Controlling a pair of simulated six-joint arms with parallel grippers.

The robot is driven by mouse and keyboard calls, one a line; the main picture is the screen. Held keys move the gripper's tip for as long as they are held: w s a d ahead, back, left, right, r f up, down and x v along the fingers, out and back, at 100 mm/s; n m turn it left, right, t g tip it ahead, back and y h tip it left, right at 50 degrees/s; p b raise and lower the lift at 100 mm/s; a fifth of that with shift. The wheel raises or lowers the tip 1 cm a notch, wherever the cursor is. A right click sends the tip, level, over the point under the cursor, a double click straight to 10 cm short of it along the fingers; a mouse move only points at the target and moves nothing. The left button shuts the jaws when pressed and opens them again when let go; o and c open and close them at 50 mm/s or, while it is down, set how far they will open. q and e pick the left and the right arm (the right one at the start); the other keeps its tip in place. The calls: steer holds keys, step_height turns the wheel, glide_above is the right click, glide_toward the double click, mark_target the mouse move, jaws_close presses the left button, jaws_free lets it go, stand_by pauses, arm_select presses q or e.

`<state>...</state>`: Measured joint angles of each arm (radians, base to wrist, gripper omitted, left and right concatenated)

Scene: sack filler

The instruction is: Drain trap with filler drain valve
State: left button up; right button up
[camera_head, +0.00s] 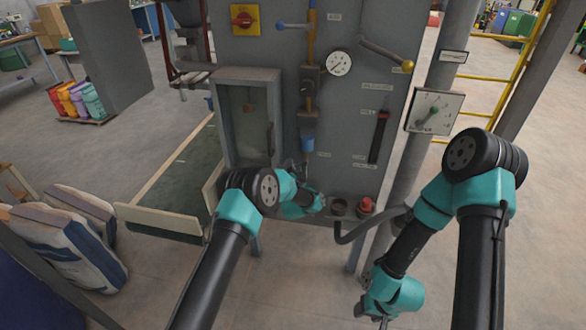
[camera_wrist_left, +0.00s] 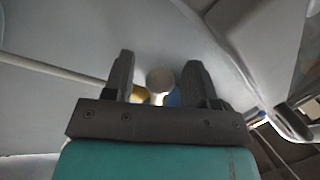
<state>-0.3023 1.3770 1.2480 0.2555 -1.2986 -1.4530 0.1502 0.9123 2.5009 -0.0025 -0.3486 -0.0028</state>
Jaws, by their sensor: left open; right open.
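The trap with its blue bowl (camera_head: 307,142) hangs on the pipe line down the front of the grey filler panel. My left gripper (camera_head: 305,178) is just below the bowl, largely hidden by its own wrist. In the left wrist view its two fingers (camera_wrist_left: 160,66) are apart. A round grey end (camera_wrist_left: 160,79) shows between them, with a brassy piece and a blue piece beside it; I cannot tell whether a finger touches any of these. The drain valve is not clearly made out in the head view. My right gripper (camera_head: 371,314) is low at the bottom, open, away from the panel.
A gauge (camera_head: 339,63), a brass-knobbed lever (camera_head: 408,66) and a dial box (camera_head: 434,111) are on the right. A red button (camera_head: 365,205) sits on the ledge beside my left wrist. A windowed cabinet (camera_head: 247,125) stands left of the trap. Sacks (camera_head: 70,250) lie at lower left.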

arm_select(q)
jaws_close()
stand_by(0.4)
stand_by(0.4)
steer(key=shift+s+d+f+n+g+y, duration=0.1)
steer(key=shift+d+f+n+g+y, duration=0.2)
steer(key=shift+n, duration=0.75)
steer(key=shift+s+d+f+n+g+y, duration=0.15)
steer(key=shift+d+f+n, duration=0.25)
steer(key=shift+n, duration=0.65)
steer(key=shift+d+f+n+g+y, duration=0.2)
steer(key=shift+d+n+g, duration=0.15)
steer(key=shift+n, duration=0.55)
steer(key=shift+d+f+n+g+y, duration=0.15)
steer(key=shift+d+n, duration=0.25)
steer(key=shift+n, duration=0.5)
